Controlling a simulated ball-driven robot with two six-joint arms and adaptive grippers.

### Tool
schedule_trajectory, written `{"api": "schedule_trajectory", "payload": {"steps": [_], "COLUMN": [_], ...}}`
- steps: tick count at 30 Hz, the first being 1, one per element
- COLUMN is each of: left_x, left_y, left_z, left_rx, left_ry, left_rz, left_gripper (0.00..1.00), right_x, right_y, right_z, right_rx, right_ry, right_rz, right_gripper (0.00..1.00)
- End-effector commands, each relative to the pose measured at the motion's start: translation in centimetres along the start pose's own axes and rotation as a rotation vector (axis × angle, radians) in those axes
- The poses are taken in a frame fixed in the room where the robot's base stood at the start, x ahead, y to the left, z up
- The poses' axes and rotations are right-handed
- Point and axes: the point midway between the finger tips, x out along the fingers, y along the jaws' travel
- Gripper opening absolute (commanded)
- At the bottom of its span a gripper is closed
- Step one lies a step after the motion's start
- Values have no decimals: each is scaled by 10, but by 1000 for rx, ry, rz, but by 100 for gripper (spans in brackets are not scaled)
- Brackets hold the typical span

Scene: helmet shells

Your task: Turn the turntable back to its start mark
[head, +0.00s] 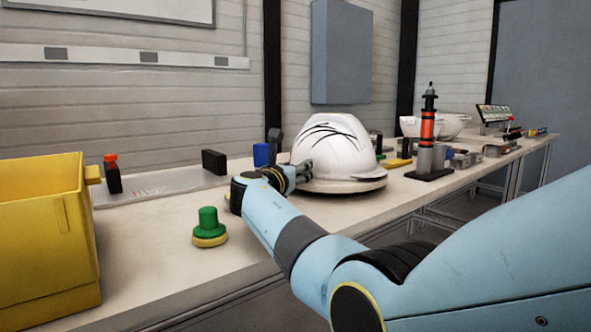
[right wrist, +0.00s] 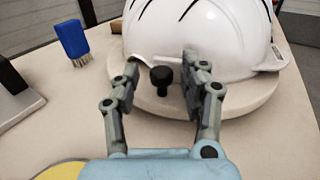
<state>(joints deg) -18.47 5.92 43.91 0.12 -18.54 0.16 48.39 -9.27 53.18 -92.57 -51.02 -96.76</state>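The turntable (head: 350,187) is a low pale disc on the bench, and its rim also shows in the right wrist view (right wrist: 258,95). A white helmet shell (head: 335,140) with black curved lines sits on it. In the right wrist view, a black knob (right wrist: 162,78) stands up at the near rim. My right gripper (right wrist: 161,70) is open, with one finger on each side of the knob and visible gaps between. In the head view, my right gripper (head: 300,172) is at the left side of the shell and the knob is hidden. I cannot make out a start mark. My left gripper is not in view.
A yellow bin (head: 45,235) stands at the left. A green-topped, yellow-based tool (head: 209,228) is on the near bench.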

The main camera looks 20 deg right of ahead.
Motion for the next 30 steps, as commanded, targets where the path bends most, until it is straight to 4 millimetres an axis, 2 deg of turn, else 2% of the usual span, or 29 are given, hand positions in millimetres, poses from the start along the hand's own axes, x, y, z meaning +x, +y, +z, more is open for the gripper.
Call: {"api": "schedule_trajectory", "payload": {"steps": [8, 11, 22, 30], "left_x": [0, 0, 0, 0], "left_y": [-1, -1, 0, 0], "left_z": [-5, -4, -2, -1], "left_rx": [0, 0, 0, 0], "left_ry": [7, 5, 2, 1], "left_rz": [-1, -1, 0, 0], "left_gripper": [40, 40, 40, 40], "right_x": [0, 0, 0, 0], "right_y": [0, 0, 0, 0], "right_z": [4, 15, 86, 100], "right_rx": [0, 3, 3, -1], "right_ry": [-2, -3, -2, 0], "right_rz": [-1, -1, -1, 0], "right_gripper": [45, 45, 45, 45]}}
